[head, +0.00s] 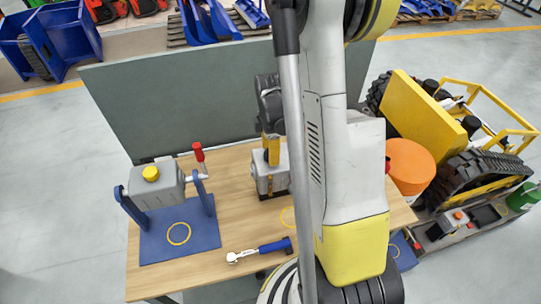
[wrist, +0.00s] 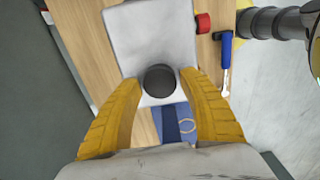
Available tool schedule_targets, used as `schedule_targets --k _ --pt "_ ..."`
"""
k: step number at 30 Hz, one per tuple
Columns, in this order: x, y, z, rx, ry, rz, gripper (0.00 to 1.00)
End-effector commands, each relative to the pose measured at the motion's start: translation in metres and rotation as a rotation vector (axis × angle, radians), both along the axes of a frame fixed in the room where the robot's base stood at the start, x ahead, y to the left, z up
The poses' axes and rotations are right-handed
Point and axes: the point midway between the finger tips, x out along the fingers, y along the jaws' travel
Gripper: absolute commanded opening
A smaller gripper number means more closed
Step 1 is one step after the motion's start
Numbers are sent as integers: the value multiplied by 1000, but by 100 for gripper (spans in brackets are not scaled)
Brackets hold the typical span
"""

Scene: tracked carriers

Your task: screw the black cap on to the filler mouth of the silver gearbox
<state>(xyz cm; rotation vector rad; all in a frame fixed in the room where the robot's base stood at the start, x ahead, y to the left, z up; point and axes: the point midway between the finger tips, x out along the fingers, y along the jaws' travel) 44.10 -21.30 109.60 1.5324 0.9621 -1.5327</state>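The silver gearbox (head: 266,180) stands on the wooden table, partly hidden by my arm in the head view. It fills the upper middle of the wrist view (wrist: 150,40). The round black cap (wrist: 160,78) lies between the tips of my yellow fingers, over the near end of the gearbox. My gripper (wrist: 160,80) points down over the gearbox, with its fingertips close against both sides of the cap. It shows above the gearbox in the head view (head: 271,150). The filler mouth is hidden, and I cannot tell whether the cap touches it.
A grey gearbox with a yellow cap (head: 151,176) stands left on a blue base (head: 160,243) with a red-knobbed lever (head: 198,152). A blue-handled wrench (head: 272,246) lies in front. A dark panel (head: 190,95) closes the back. An orange drum (head: 408,166) stands right.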

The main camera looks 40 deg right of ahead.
Motion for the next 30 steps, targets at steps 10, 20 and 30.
schedule_targets --k 10,20,30 --pt "0 0 -1 0 0 -32 14" --pt "0 0 -3 0 0 -610 14" --pt "0 0 0 0 0 -854 14"
